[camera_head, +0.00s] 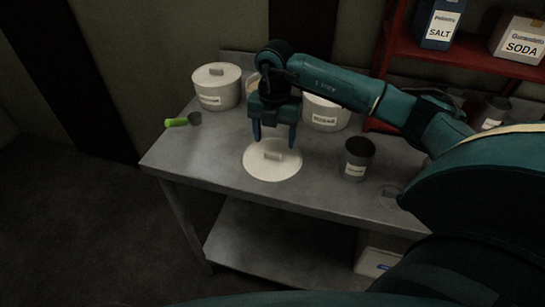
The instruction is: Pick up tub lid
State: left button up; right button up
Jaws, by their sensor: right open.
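The tub lid (271,169) is a round cream disc with a small block handle. It lies flat on the grey metal table (213,160). My right gripper (273,140) points down over the lid's far part, with its two blue fingers apart and nothing between them. The fingertips look a little above and behind the handle; I cannot tell the exact height. A white tub (325,115) labelled sugar stands behind my right arm, partly hidden. A lidded white tub (217,88) stands at the back left. My left gripper is not in view.
A green-handled scoop (180,122) lies at the left. A dark open can (357,160) stands right of the lid. A red shelf (450,55) at the back right holds salt and soda boxes. A box (378,258) sits on the lower shelf.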

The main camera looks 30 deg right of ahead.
aim_at(273, 152)
notch_tip(273, 152, down, 5)
jog(key=shift+w+a+r+p, duration=0.1)
jog(key=shift+w+a+p, duration=0.05)
jog(key=shift+p, duration=0.2)
jog(key=shift+c, duration=0.5)
jog(key=c, duration=1)
jog(key=shift+o, duration=0.2)
